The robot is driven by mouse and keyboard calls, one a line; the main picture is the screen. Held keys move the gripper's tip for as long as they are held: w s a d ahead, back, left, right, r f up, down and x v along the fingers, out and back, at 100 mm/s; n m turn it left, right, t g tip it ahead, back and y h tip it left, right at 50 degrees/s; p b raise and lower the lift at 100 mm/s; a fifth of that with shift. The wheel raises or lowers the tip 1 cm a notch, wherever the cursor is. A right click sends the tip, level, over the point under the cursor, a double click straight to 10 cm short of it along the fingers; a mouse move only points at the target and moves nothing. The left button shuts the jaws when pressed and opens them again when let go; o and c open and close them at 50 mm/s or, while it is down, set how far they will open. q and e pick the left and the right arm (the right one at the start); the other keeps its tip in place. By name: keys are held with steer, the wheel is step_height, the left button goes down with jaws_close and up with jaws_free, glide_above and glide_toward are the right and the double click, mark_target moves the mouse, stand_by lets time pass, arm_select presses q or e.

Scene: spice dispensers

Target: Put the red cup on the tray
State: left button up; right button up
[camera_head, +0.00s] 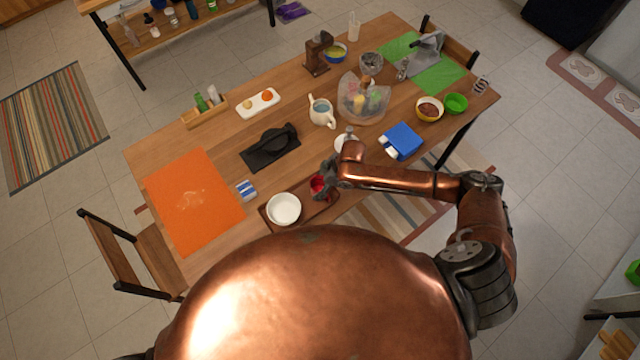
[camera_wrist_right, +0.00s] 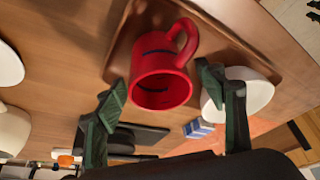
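The red cup (camera_head: 317,185) stands on the brown tray (camera_head: 309,212), at its right end; it seems upright. In the right wrist view, the red cup (camera_wrist_right: 160,72) has its handle toward the top right, over the tray surface (camera_wrist_right: 240,45). My right gripper (camera_head: 326,184) is at the cup in the head view and partly covers it. In the wrist view my right gripper (camera_wrist_right: 168,100) is open. Its two fingers are spread to either side of the cup, with visible gaps. My left gripper is not in view.
A white bowl (camera_head: 284,209) stands on the tray left of the cup. A blue-and-white item (camera_head: 246,190) and an orange mat (camera_head: 192,200) lie farther left. A black stand (camera_head: 270,146), a teapot (camera_head: 321,112) and a blue box (camera_head: 403,140) are behind.

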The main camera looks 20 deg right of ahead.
steer(key=v, duration=1.2)
steer(key=shift+r, duration=0.15)
